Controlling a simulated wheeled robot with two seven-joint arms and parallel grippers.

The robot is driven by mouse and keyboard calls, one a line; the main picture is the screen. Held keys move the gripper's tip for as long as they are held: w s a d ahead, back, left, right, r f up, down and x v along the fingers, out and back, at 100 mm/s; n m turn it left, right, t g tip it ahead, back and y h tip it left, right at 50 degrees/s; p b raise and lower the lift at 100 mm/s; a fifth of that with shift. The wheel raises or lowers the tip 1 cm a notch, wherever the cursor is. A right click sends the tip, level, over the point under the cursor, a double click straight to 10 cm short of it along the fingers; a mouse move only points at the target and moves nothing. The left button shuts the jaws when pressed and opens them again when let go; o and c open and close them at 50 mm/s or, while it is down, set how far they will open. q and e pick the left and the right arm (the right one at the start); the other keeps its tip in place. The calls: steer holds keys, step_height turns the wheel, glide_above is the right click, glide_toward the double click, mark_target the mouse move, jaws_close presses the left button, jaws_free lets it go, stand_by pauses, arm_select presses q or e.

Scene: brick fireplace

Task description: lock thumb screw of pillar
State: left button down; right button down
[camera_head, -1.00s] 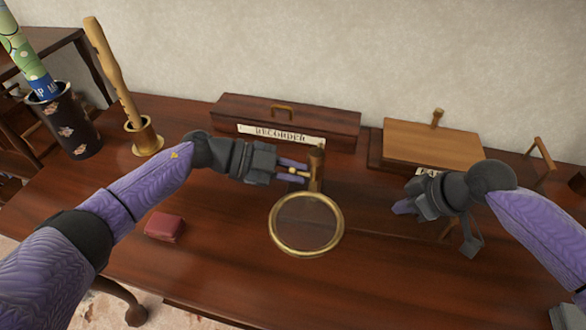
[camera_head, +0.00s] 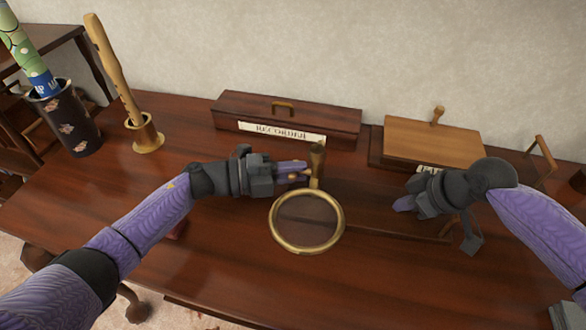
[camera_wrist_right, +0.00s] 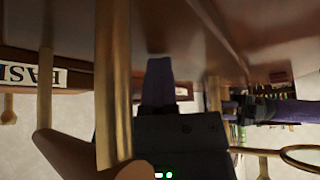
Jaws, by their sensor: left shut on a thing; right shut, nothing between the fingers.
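A short brass pillar (camera_head: 317,165) stands near the middle of the desk, with a round brass-rimmed lens (camera_head: 272,222) in front of it. My left gripper (camera_head: 303,172) reaches the pillar from the left and is shut on the small thumb screw at its side; the fingers mostly hide the screw. In the right wrist view, part of the brass ring (camera_wrist_right: 288,152) shows at the right edge, with my left gripper (camera_wrist_right: 232,108) above and left of it. My right gripper (camera_head: 402,204) is shut and empty, to the right of the lens and apart from it.
A long wooden box labelled RECORDER (camera_head: 235,108) lies behind the pillar. A lighter wooden box (camera_head: 430,145) sits behind my right gripper. A recorder in a brass cup (camera_head: 147,138) and a dark patterned holder (camera_head: 68,125) stand at the left. The desk front is mostly clear.

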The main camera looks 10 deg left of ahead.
arm_select(q)
steer(key=shift+m+h, duration=0.4)
steer(key=shift+m, duration=0.5)
arm_select(e)
steer(key=shift+s+d+f, duration=0.1)
steer(key=shift+s+f, duration=0.05)
steer(key=shift+f, duration=0.15)
arm_select(q)
steer(key=c, duration=0.6)
jaws_free()
steer(key=shift+c, duration=0.2)
steer(key=shift+a, duration=0.1)
steer(key=v, duration=1.2)
steer(key=shift+s+f, duration=0.1)
steer(key=shift+s, duration=0.1)
